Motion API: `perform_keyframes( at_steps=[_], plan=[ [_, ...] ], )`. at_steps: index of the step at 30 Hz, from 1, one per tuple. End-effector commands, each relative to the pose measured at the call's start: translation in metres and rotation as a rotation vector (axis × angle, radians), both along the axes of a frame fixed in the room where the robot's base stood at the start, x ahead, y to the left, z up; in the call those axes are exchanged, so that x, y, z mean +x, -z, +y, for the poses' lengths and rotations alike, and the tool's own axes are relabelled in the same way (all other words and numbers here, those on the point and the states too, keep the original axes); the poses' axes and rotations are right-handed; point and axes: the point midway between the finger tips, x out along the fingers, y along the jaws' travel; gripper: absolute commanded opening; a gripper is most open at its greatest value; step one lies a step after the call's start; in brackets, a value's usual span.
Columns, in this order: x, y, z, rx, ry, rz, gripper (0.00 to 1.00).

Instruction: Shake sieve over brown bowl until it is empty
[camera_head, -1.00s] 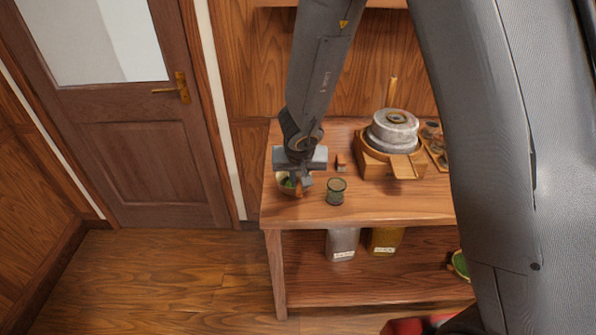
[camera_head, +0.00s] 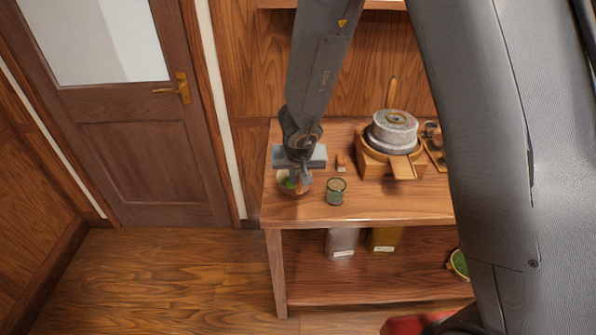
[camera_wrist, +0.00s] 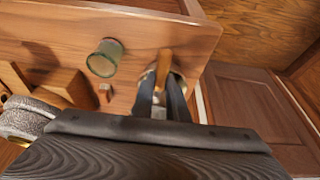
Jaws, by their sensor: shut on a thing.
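My gripper (camera_head: 303,183) is at the left end of the table, directly over the brown bowl (camera_head: 296,192). In the wrist view, my gripper (camera_wrist: 166,98) is shut on an orange-brown wooden handle (camera_wrist: 164,62), which seems to be the sieve's. The sieve's mesh is hidden, so I cannot tell how much powder it holds. Green shows at the bowl's mouth in the head view, but I cannot tell whether it lies in the bowl or the sieve. The bowl's rim (camera_wrist: 181,82) is partly hidden behind my fingers in the wrist view.
A green jar (camera_head: 336,191) stands just right of the bowl; it also shows in the wrist view (camera_wrist: 104,58). A stone mill (camera_head: 394,130) on a wooden base stands further right. Tins (camera_head: 341,242) stand on the lower shelf. The table's front strip is clear.

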Motion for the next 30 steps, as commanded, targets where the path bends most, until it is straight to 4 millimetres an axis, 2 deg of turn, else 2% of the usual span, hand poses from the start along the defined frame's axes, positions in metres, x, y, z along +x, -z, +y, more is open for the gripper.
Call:
perform_keyframes(
  at_steps=[15,30],
  plan=[
    [0.001,-0.038,0.000,0.001,0.002,-0.002,0.00],
    [0.000,-0.042,0.000,0.001,0.000,0.000,0.00]
  ],
)
